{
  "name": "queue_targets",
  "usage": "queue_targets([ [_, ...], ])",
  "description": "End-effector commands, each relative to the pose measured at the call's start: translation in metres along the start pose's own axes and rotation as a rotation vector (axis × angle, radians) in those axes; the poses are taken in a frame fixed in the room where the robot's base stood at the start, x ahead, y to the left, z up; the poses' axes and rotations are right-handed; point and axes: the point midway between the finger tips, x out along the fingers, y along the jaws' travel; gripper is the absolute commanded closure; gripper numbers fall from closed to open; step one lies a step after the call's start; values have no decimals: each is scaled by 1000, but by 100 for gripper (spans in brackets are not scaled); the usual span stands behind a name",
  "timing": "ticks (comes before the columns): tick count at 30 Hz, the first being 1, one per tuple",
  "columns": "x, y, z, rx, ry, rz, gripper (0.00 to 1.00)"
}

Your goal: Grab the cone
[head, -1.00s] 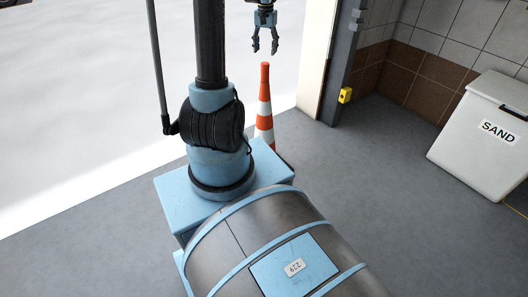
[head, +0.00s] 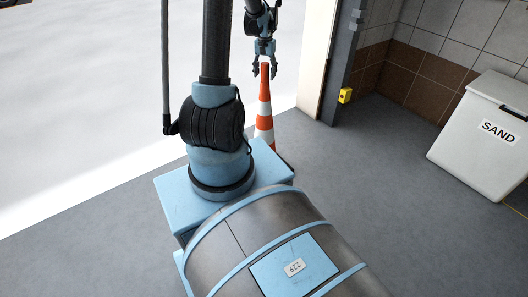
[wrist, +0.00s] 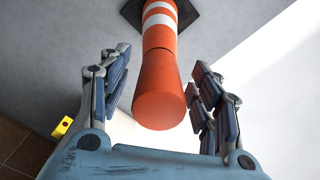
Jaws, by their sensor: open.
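The orange and white striped cone (head: 264,110) stands upright on the floor beyond my base in the head view, its lower part partly hidden by my own body. My gripper (head: 264,74) points down at the cone's top, with its fingers on either side of the tip. In the wrist view the cone's orange top (wrist: 160,100) lies between the open fingers of my gripper (wrist: 158,95). The fingers are spread with gaps to the cone on both sides, and the right fingers look closer to it. The cone's dark base shows at the top of the wrist view.
A white bin marked SAND (head: 485,135) stands at the right. A door post (head: 340,60) with a yellow box (head: 345,95) rises right of the cone. Grey floor between post and bin is clear. A bright area lies at the left.

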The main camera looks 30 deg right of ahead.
Motion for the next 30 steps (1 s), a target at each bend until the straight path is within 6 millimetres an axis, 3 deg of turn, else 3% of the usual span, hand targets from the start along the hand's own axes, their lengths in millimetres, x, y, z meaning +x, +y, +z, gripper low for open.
queue_targets([
  [4,11,0,0,0,0,0,42],
  [12,12,0,0,0,0,0,42],
  [20,12,0,0,0,0,0,99],
  [30,12,0,0,0,0,-1,100],
])
